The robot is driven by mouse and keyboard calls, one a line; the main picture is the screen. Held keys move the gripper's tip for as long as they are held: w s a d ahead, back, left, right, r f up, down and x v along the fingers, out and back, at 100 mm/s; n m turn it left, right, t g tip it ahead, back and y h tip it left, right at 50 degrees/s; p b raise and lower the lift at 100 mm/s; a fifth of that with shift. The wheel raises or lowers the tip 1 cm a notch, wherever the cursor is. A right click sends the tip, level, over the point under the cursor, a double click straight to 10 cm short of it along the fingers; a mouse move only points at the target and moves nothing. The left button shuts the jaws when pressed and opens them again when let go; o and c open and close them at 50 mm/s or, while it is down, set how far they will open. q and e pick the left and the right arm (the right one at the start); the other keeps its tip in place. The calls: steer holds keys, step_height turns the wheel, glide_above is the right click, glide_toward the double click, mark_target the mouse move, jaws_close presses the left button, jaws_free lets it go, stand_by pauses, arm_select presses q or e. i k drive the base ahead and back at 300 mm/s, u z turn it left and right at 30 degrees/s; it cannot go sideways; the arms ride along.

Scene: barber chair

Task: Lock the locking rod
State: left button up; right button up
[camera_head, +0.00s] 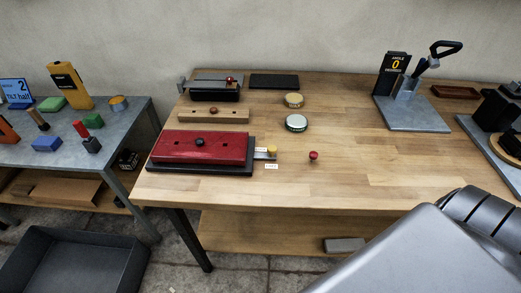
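A grey metal rod with a yellow knob (272,151) sticks out of the right side of a red block on a black base (200,147), at the table's front left. A small label (271,166) sits below it. Which part is the locking rod, I cannot tell for certain. Another metal bar with a red knob (230,80) lies across a black block at the back left. An angle device with a black-handled lever (432,60) stands on a grey plate at the back right, its sign showing 0. Neither gripper is in view.
A loose red knob (313,155) and two round tins (296,123) stand mid-table. A wooden bar (214,116) lies behind the red block. A dark device (495,125) is at the right edge. My grey arm covers the lower right. The centre-right tabletop is clear.

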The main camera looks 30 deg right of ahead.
mark_target(271, 155)
steer(key=z, duration=0.55)
steer(key=k, duration=0.65)
steer(key=z, duration=0.05)
